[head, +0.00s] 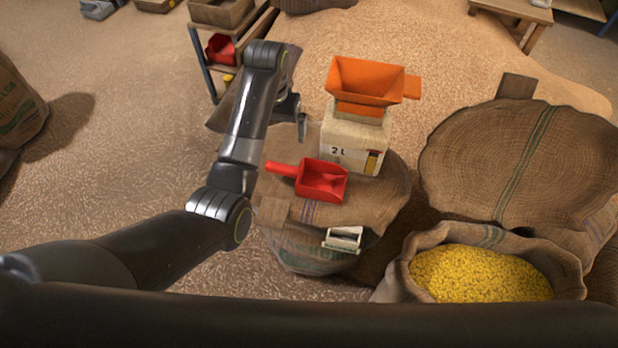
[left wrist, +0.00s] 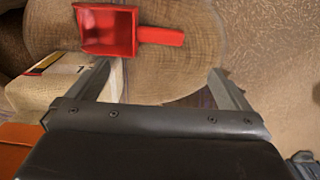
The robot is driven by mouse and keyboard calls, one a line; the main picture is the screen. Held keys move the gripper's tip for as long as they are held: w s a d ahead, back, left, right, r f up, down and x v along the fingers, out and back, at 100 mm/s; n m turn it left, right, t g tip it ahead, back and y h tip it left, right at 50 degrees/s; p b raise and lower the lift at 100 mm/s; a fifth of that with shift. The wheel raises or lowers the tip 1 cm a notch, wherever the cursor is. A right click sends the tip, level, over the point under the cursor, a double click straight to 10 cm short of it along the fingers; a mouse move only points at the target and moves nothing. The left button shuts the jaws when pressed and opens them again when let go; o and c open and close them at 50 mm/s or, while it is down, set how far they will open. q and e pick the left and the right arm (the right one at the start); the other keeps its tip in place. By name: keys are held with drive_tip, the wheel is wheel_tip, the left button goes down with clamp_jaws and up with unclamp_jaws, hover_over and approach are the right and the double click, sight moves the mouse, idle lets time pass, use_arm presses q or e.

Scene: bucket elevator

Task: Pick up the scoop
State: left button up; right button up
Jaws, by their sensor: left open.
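The red scoop (head: 322,181) lies on the round burlap top (head: 384,203) of a sack, its handle pointing left. In the left wrist view the scoop (left wrist: 108,32) is at the top, its handle pointing right. My left gripper (head: 298,112) is beyond and above the scoop in the head view, left of the white 2 L box. In the left wrist view its two fingers (left wrist: 165,72) are apart with nothing between them, and the scoop handle shows past them. The scoop is not touched. My right gripper is not in view.
An orange hopper (head: 366,82) sits on the white 2 L box (head: 354,141) just behind the scoop. A small white-edged item (head: 343,239) is at the sack's front. An open sack of yellow grains (head: 480,274) stands at right. A wooden shelf (head: 222,14) stands behind.

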use_arm(q)
wheel_tip(320, 180, down, 3)
drive_tip(key=b, duration=0.2)
hover_over(283, 167)
drive_tip(key=f, duration=0.8)
drive_tip(key=shift+s+a, duration=0.2)
drive_tip(key=shift+a, duration=0.05)
drive_tip(key=shift+w+d+f, duration=0.1)
drive_tip(key=shift+w+f, duration=0.05)
drive_tip(key=shift+f, duration=1.45)
drive_tip(key=shift+w+d+f, duration=0.1)
drive_tip(key=shift+f, duration=1.45)
drive_tip(key=shift+c, duration=0.4)
drive_tip(key=c, duration=0.7)
